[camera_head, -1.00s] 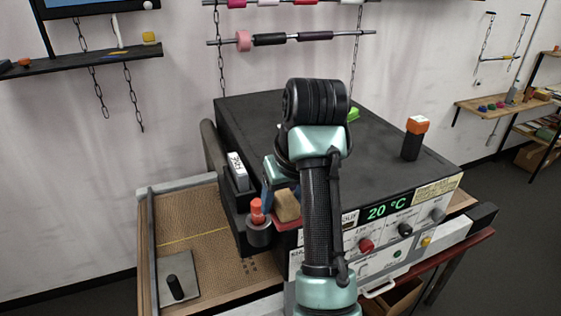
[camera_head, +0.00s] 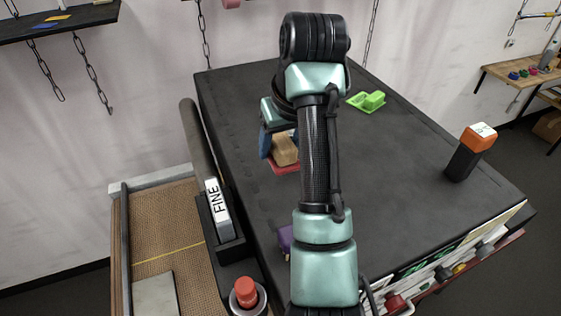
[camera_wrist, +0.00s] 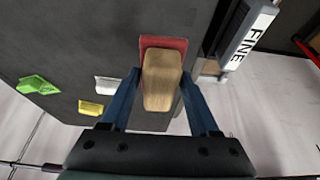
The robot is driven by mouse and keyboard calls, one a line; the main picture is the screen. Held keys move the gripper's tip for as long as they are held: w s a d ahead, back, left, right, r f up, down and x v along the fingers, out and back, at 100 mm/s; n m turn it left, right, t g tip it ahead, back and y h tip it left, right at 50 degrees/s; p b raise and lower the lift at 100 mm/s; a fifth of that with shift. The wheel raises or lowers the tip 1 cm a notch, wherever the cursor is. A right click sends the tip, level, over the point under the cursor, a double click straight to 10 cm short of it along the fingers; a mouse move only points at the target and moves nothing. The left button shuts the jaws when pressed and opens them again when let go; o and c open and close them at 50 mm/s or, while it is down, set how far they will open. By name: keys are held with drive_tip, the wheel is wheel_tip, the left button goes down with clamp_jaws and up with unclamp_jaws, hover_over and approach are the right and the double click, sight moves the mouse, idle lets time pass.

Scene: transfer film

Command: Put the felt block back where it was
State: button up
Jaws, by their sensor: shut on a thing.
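The felt block shows as a tan wooden-looking body (camera_head: 285,149) with a wider red layer (camera_head: 285,168) under it. In the wrist view the tan body (camera_wrist: 161,80) lies between the blue fingers of my gripper (camera_wrist: 160,95), with the red layer (camera_wrist: 148,42) showing beyond it. My gripper is shut on the block. In the head view the block appears over the left part of the dark machine top (camera_head: 400,150). I cannot tell how high it is. My arm hides part of the gripper there.
A white bar marked FINE (camera_head: 217,205) stands in a holder at the machine's left edge. A red-topped item (camera_head: 245,292) sits in a cup near it.

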drive_tip(key=shift+w, duration=0.2)
drive_tip(key=p, duration=0.4)
approach(278, 188)
drive_tip(key=x, duration=0.5)
drive_tip(key=shift+w+a+f, duration=0.1)
drive_tip(key=shift+w, duration=0.05)
drive_tip(key=shift+f, duration=0.35)
drive_tip(key=shift+f+b, duration=0.15)
drive_tip(key=shift+b, duration=0.15)
drive_tip(key=o, duration=1.3)
